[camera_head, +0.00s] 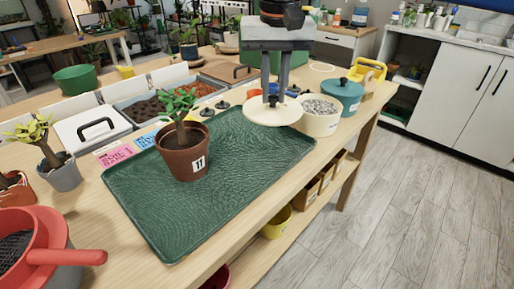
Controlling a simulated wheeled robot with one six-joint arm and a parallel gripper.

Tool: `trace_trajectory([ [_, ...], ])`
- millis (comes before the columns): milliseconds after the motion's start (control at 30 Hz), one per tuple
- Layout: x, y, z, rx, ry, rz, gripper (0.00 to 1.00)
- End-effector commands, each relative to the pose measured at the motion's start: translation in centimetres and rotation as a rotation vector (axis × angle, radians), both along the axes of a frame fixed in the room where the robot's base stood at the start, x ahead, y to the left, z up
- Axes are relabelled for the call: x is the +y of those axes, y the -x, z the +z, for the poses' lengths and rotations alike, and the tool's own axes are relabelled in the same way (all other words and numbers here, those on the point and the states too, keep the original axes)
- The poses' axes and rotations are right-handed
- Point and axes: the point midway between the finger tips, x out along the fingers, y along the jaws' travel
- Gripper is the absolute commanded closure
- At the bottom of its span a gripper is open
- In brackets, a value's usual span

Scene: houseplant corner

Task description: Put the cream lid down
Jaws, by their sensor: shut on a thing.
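My gripper (273,97) points down and is shut on the cream lid (272,113), a round flat disc, near its middle. The lid is level, at the far right end of the green tray (225,205). I cannot tell whether the lid touches the tray or hangs just above it. Right beside the lid on its right stands an open cream pot (319,126) filled with grey gravel.
A brown pot (184,160) marked 17 with a plant stands on the tray's left part. A teal lidded pot (343,98) and a yellow caddy (370,72) stand beyond the gravel pot. The tray's near right area is clear.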

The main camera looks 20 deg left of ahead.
Motion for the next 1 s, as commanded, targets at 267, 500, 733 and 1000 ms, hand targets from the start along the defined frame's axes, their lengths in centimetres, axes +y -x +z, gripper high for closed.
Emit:
trace_trajectory([
  [267, -0.1, 0.0, -4.3, 0.002, 0.003, 0.000, 1.00],
  [500, 0.0, 0.0, -5.9, 0.001, 0.001, 0.000, 1.00],
  [733, -0.1, 0.0, -8.8, 0.002, 0.003, 0.000, 1.00],
  [1000, 0.0, 0.0, -9.7, 0.001, 0.001, 0.000, 1.00],
])
